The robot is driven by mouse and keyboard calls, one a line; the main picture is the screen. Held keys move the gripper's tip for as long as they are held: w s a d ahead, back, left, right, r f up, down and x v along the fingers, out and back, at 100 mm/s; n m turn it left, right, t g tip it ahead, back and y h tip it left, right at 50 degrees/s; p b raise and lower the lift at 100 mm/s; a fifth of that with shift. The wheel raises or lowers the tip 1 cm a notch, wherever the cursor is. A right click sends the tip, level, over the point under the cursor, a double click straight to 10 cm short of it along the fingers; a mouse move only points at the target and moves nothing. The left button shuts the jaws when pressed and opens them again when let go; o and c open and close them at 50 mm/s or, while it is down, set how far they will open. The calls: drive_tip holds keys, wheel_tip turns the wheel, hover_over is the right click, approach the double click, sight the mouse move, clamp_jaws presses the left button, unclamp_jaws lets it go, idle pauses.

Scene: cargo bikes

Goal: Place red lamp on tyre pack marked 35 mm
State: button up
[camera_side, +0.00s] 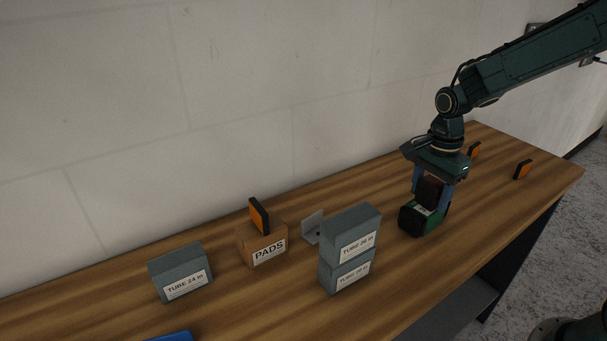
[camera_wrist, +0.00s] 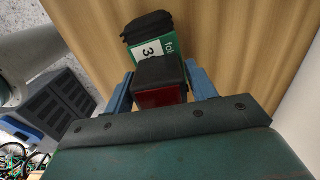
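The red lamp, a black block with a dark red face, is between the two blue fingers of my gripper (camera_side: 431,199) in the side view (camera_side: 431,187). In the wrist view the fingers press against both sides of the lamp (camera_wrist: 160,97). The tyre pack, green and black with a white label, is directly below the lamp in the side view (camera_side: 412,221). In the wrist view the pack (camera_wrist: 150,38) shows a label starting with 3; the rest is partly hidden. The lamp's underside is at the pack's top; I cannot tell whether they touch.
Two stacked TUBE boxes (camera_side: 350,250) stand left of the pack, with a grey bracket (camera_side: 311,227) behind. A PADS box (camera_side: 262,246) carries an orange lamp (camera_side: 259,217). A TUBE 24 in box (camera_side: 180,271) is farther left. Two orange lamps (camera_side: 474,149) (camera_side: 523,169) stand at right.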

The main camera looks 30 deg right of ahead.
sight(435, 183)
drive_tip(key=shift+o, duration=0.7)
wheel_tip(435, 183, up, 12)
drive_tip(key=shift+f, duration=0.1)
drive_tip(key=shift+r, duration=0.25)
idle(0.6)
drive_tip(key=s+a+r+n+t, duration=0.1)
drive_tip(key=s+a+n+t, duration=0.1)
drive_tip(key=s+n, duration=0.7)
drive_tip(key=s+a+r+n+t, duration=0.2)
drive_tip(key=s+a+n+t, duration=0.1)
drive_tip(key=s+n, duration=0.6)
drive_tip(key=shift+s+t, duration=0.3)
drive_tip(key=shift+s, duration=0.8)
